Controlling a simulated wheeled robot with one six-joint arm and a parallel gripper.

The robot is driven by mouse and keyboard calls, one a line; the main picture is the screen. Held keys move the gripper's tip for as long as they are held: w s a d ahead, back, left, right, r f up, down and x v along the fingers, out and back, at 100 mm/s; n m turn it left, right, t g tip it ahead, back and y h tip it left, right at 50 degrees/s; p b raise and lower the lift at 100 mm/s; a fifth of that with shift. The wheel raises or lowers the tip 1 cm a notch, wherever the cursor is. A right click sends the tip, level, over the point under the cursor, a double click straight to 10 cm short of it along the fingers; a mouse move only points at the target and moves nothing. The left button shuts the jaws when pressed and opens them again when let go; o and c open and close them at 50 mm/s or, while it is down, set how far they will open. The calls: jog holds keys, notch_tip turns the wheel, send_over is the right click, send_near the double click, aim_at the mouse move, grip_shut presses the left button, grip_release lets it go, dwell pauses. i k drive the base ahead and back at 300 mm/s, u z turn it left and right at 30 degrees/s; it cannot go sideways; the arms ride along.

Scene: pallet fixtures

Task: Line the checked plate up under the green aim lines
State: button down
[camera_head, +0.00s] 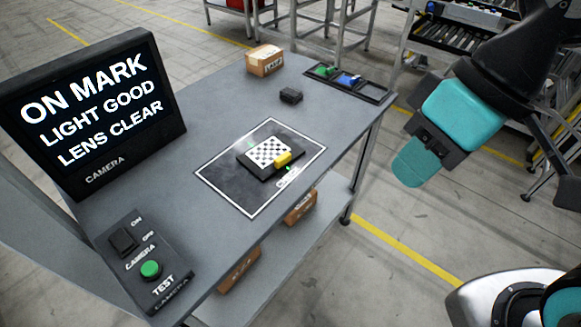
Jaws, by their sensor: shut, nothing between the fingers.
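The checked plate (268,151) is a black and white chequered board on a dark block. It sits inside the white-outlined dark mat (231,187) on the grey table, turned slightly against the outline. A yellow piece (283,159) is at its right front edge. Small green light marks (289,168) show by its front right edge, with a faint one behind it; the full aim lines cannot be made out. My gripper (409,165) hangs to the right of the table, well apart from the plate, shut and empty. The monitor (96,111) reads ON MARK, LIGHT GOOD, LENS CLEAR.
A control box (146,262) with a black switch and green button stands at the table's front left. A small black block (291,95), a cardboard box (264,60) and a tray (374,93) with green and blue pieces are at the back. Table space around the mat is clear.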

aim_at(268, 157)
jog(key=z, duration=1.4)
jog(key=i, duration=1.2)
jog(key=u, duration=2.4)
